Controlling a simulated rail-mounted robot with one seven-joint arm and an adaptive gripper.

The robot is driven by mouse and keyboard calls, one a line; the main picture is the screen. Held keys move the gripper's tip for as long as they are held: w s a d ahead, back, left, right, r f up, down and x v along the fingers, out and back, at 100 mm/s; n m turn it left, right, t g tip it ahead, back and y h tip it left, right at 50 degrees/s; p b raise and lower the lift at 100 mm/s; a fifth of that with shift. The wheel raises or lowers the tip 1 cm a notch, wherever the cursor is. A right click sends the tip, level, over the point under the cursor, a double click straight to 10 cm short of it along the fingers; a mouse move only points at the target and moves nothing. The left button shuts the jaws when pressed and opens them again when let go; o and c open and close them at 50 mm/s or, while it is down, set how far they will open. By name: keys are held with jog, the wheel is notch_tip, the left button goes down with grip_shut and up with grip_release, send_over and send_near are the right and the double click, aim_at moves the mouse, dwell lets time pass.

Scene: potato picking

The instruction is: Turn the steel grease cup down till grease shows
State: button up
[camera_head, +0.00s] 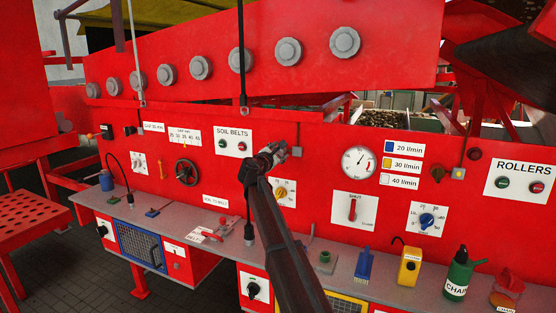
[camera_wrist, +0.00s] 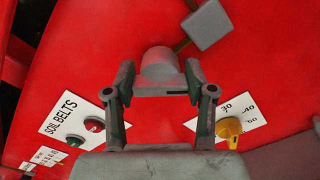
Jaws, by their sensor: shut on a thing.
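The steel grease cup (camera_wrist: 160,62) shows in the wrist view as a short grey cylinder standing out from the red panel. My gripper (camera_wrist: 160,86) is shut on it, with one finger at each side. A grey plate with a dark slot lies across the near end of the cup, between the fingers. I cannot make out any grease around it. In the head view my gripper (camera_head: 274,152) is against the panel, right of the SOIL BELTS sign, and hides most of the cup.
A grey square block (camera_wrist: 207,24) on a stem is close beside the gripper. A yellow knob (camera_wrist: 229,130) and the SOIL BELTS buttons (camera_wrist: 95,125) flank it. Below, the grey shelf (camera_head: 340,283) holds a green can (camera_head: 458,278), a yellow container (camera_head: 409,267) and other tools.

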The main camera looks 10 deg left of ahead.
jog(key=m+b, duration=0.2)
jog(key=b, duration=0.2)
jog(key=m+b, duration=0.3)
jog(key=b, duration=0.1)
jog(key=shift+d+f+m, duration=0.1)
jog(key=shift+f+m, duration=0.2)
jog(key=shift+f, duration=0.1)
jog(key=m+b, duration=0.3)
jog(key=b, duration=0.1)
jog(key=shift+r+b, duration=0.1)
jog(key=shift+b, duration=0.3)
jog(key=shift+r+m+b, duration=0.1)
jog(key=shift+m+b, duration=0.35)
jog(key=shift+m, duration=0.05)
jog(key=o, duration=1.2)
jog(key=shift+c, duration=0.2)
jog(key=shift+s, duration=0.1)
jog(key=v, duration=1.2)
